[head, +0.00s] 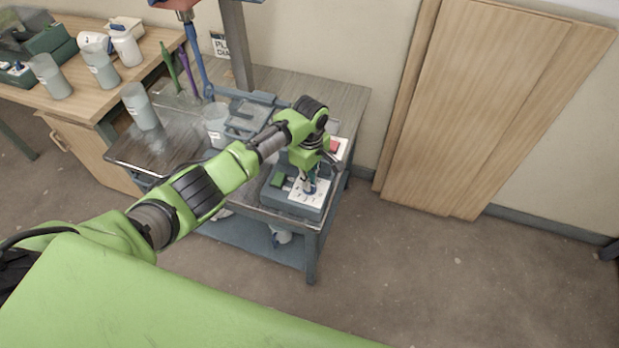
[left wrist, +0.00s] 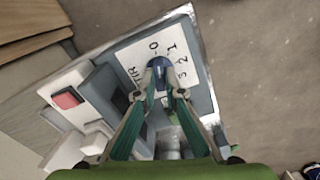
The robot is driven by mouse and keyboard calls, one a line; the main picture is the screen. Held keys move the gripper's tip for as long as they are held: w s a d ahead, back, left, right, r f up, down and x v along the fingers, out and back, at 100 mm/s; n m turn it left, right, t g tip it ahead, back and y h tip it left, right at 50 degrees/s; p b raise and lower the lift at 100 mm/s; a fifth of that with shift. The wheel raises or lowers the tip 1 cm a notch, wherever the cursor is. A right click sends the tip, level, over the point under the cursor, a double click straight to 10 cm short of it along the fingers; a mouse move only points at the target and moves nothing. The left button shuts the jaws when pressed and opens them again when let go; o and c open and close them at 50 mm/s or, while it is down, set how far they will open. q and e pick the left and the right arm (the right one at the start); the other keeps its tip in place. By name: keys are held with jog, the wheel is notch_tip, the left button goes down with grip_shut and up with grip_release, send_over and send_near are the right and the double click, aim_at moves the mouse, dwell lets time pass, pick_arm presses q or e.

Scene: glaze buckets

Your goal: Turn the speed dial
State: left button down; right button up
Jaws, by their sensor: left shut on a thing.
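The speed dial (left wrist: 159,68) is a blue knob on a white panel with the printed word STIR and the numbers 0 to 3 around it. The panel (head: 307,190) is on a grey control box (head: 291,204) at the near right corner of the cart. My left gripper (left wrist: 163,92) is shut on the dial, one fingertip on each side of it. In the head view the left gripper (head: 309,187) reaches down onto the panel, and the dial is mostly hidden by the fingers. My right gripper is not in view.
A green button (head: 278,180) is beside the panel, and a red one (left wrist: 67,98) is on a box behind. The cart (head: 160,160) holds a clear bucket (head: 217,125). Several buckets stand on the wooden bench (head: 100,95).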

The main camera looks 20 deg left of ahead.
pick_arm(q)
jog(key=m+p, duration=0.2)
jog(key=m, duration=0.2)
jog(key=shift+r+m, duration=0.1)
jog(key=shift+m, duration=0.2)
jog(key=m+p, duration=0.1)
jog(key=m, duration=0.4)
jog(key=shift+p, duration=0.35)
jog(key=m, duration=0.6)
jog(key=shift+m+p, duration=0.35)
jog(key=shift+m, duration=0.05)
jog(key=m, duration=0.5)
jog(key=shift+m, duration=0.4)
jog(key=c, duration=2.1)
grip_release()
jog(key=shift+c, duration=0.2)
